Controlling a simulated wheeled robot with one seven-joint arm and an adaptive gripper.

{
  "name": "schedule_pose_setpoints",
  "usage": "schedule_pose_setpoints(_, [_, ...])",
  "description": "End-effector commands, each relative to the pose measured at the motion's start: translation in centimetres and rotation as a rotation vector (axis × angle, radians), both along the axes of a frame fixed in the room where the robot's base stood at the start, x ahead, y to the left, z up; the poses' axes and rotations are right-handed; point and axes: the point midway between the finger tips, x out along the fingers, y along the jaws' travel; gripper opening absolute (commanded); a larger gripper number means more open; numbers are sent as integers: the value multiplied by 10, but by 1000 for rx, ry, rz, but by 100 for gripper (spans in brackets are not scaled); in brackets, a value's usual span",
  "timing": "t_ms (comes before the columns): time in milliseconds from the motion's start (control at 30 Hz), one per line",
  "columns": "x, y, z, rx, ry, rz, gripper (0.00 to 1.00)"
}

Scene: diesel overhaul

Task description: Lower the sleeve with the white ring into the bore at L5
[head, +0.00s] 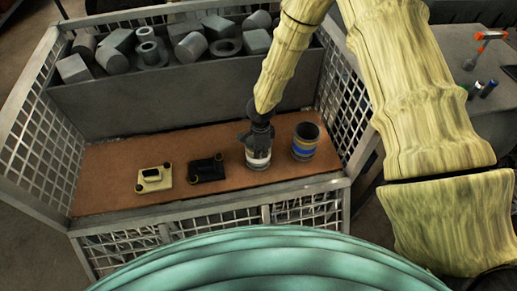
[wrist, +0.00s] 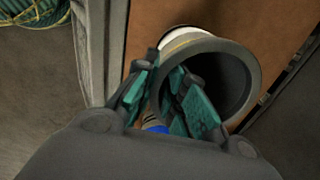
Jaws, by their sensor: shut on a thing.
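The sleeve with the white ring (head: 258,158) is a grey open-topped cylinder, upright at the front of the crate. My gripper (head: 258,135) is above it, pointing down, and is shut on its wall. In the wrist view, the fingers of my gripper (wrist: 165,95) straddle the near wall of the sleeve (wrist: 247,62), one inside the opening and one outside. The white ring shows behind the rim. The sleeve appears to rest on the brown floor, but I cannot tell whether it is slightly raised. No bore marked L5 is visible.
A sleeve with blue and yellow bands (head: 304,144) stands close to the right. A black part (head: 206,170) and a cream part (head: 153,180) lie left. The mesh-sided crate (head: 205,217) has a rear bin of grey metal pieces (head: 190,46). A grey table (head: 455,45) stands right.

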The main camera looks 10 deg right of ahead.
Motion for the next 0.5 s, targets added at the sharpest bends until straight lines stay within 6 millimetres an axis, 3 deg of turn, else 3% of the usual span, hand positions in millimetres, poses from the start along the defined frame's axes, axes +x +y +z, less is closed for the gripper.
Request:
schedule_pose_setpoints(133, [-1,0,-1,-1,2,-1,0])
schedule_pose_setpoints(167, [0,0,1,0,0,0,8])
schedule_pose_setpoints(200, [0,0,1,0,0,0,1])
schedule_pose_setpoints(233, [0,0,1,0,0,0,0])
schedule_pose_setpoints(500, [0,0,0,0,1,-1,0])
